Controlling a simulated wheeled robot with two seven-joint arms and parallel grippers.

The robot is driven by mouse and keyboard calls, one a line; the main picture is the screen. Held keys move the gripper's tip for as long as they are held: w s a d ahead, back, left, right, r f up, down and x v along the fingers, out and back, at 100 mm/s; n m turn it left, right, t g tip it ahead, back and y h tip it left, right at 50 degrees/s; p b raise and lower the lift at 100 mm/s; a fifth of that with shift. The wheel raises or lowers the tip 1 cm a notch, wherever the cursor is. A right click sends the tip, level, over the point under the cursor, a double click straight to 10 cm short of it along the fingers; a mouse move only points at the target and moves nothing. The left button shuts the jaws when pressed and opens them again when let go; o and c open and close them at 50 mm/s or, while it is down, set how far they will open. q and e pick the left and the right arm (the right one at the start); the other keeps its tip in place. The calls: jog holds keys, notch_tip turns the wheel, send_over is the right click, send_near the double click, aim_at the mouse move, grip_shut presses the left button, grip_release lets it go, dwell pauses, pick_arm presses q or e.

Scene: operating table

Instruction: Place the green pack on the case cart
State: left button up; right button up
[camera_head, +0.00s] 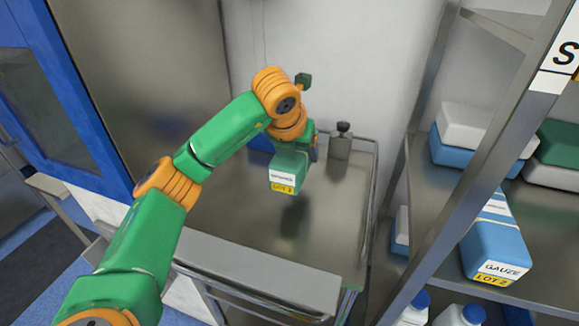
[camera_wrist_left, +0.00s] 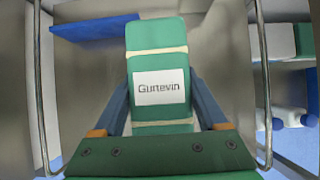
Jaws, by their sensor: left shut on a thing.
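The green pack (camera_head: 288,168) has a white label and a yellow "LOT 3" strip in the head view. In the left wrist view the green pack (camera_wrist_left: 160,62) carries a white printed label and pale bands. My left gripper (camera_head: 291,146) is shut on it, with one blue finger on each side. The pack is over the case cart (camera_head: 335,210), a steel surface with rails. A dark shadow lies below the pack, and it looks held above the surface. My right gripper is not in view.
A blue flat item (camera_wrist_left: 95,27) lies at the cart's far side, partly hidden behind my arm in the head view. A metal block with a dark knob (camera_head: 341,142) stands at the far right corner. A shelf rack with a blue gauze pack (camera_head: 494,245) stands on the right.

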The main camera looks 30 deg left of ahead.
aim_at(295, 157)
pick_arm(q)
jog(key=a+f, duration=0.1)
jog(key=w+a+f, duration=0.1)
jog(key=a+f, duration=0.1)
jog(key=f, duration=0.1)
jog(key=shift+w+a+f, duration=0.1)
jog(key=shift+w+a, duration=0.1)
jog(key=shift+w, duration=0.1)
jog(key=shift+f+p, duration=0.5)
jog(key=shift+f, duration=0.95)
jog(key=o, duration=1.6)
jog(key=shift+c, duration=0.2)
jog(key=b+v, duration=0.1)
jog(key=v, duration=1.1)
